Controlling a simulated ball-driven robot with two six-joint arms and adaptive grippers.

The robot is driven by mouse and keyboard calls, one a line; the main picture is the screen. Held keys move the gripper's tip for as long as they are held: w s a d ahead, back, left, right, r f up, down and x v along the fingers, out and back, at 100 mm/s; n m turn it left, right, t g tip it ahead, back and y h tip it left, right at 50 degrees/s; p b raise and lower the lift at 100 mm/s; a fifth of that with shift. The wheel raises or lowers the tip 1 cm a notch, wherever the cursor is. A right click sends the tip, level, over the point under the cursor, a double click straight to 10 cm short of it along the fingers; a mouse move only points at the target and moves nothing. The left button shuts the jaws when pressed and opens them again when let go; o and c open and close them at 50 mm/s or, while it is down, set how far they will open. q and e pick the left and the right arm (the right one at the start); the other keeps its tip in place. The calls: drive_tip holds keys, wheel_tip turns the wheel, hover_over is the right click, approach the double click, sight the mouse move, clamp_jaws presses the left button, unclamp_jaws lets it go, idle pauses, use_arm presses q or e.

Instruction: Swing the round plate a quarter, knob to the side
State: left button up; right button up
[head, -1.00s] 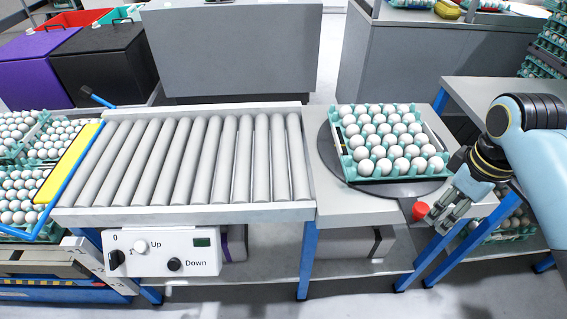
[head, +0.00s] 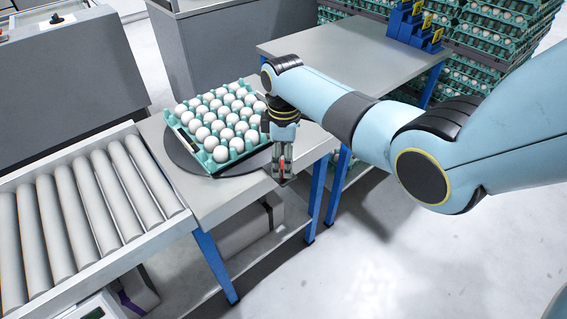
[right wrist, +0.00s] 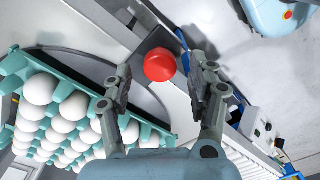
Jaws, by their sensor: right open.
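The dark round plate (head: 183,153) lies on the grey table at the end of the roller conveyor, and it also shows in the right wrist view (right wrist: 90,68). A teal tray (head: 222,157) of white eggs sits on it. The red knob (right wrist: 160,64) is at the plate's front right side in the head view, mostly hidden there by my right gripper (head: 282,168). In the right wrist view my right gripper (right wrist: 168,82) is open, with one finger on each side of the knob; I cannot tell whether they touch it. My left gripper is out of view.
The roller conveyor (head: 85,205) lies left of the plate. A grey side table (head: 345,45) with blue holders (head: 405,22) stands behind my right arm. Stacks of egg trays (head: 490,50) stand at the back right. The floor at front right is clear.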

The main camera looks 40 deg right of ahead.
drive_tip(key=shift+f, duration=0.75)
clamp_jaws()
